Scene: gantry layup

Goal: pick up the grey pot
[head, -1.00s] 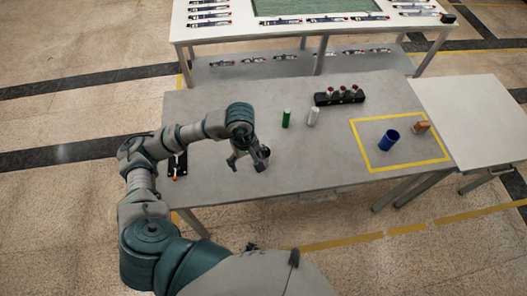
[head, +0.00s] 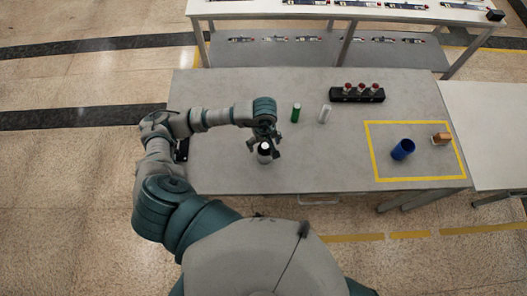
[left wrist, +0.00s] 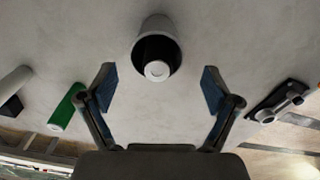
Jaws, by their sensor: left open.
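The grey pot (head: 265,157) stands on the grey table, partly covered by my left gripper in the head view. The left wrist view shows it as a pale grey cup (left wrist: 158,27) with a dark inside and a round white piece in its mouth. My left gripper (head: 263,140) is open and empty, at the pot's far side in the head view. In the left wrist view the two fingers of my left gripper (left wrist: 160,80) are spread, with the pot centred beyond the fingertips. No contact shows. My right gripper is out of view.
A green cylinder (head: 296,113) and a white cylinder (head: 324,114) stand right of the gripper. A black rack (head: 357,95) with red-topped pieces is behind them. A blue cup (head: 403,149) and a brown block (head: 440,138) are in the yellow-outlined area. The table's middle is clear.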

